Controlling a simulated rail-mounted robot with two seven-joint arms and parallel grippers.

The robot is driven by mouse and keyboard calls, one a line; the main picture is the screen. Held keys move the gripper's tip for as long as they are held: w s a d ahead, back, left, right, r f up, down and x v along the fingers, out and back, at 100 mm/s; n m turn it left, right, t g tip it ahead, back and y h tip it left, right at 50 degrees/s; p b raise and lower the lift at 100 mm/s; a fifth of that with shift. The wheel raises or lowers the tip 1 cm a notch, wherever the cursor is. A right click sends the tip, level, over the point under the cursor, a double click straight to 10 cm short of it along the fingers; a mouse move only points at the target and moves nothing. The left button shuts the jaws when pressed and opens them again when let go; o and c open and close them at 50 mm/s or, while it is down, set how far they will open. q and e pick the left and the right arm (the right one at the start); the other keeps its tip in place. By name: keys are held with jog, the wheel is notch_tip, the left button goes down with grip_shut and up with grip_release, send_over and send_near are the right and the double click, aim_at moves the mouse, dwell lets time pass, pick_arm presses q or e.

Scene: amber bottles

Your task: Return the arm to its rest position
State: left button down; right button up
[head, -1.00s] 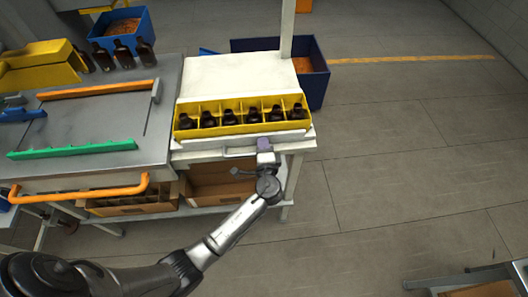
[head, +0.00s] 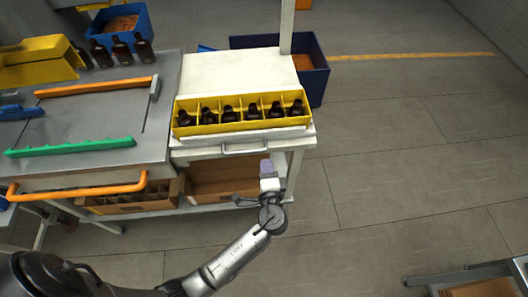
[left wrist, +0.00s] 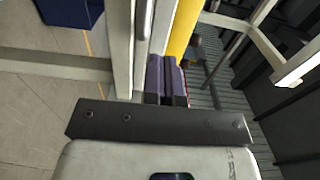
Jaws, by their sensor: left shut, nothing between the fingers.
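My left gripper (head: 266,166) is shut and empty in the head view. It is in front of and below the front edge of the white table (head: 225,72), apart from it. Its purple fingers (left wrist: 168,80) are pressed together in the left wrist view. My left arm comes in from the lower left of the head view. A yellow tray (head: 240,127) on the white table holds several dark amber bottles (head: 252,111), upright in its compartments. My right gripper is not in view.
The grey workbench (head: 105,115) with orange handle (head: 80,190) and green rail (head: 70,147) adjoins on the left. Cardboard boxes (head: 215,178) sit on the shelf below. A blue bin (head: 316,75) stands behind the table.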

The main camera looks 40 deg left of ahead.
pick_arm(q)
jog(key=shift+v, duration=2.3)
jog(key=s+a+f+n+g+h, duration=0.1)
jog(key=s+f+n+g+h, duration=0.2)
jog(key=s, duration=0.5)
jog(key=s+a+f+n+g+h, duration=0.1)
jog(key=s+n+g+h, duration=0.1)
jog(key=s+g+h, duration=0.45)
jog(key=s+f+n+h, duration=0.3)
jog(key=s, duration=0.6)
notch_tip(320, 180, up, 25)
jog(key=p, duration=2.4)
jog(key=shift+p, duration=0.4)
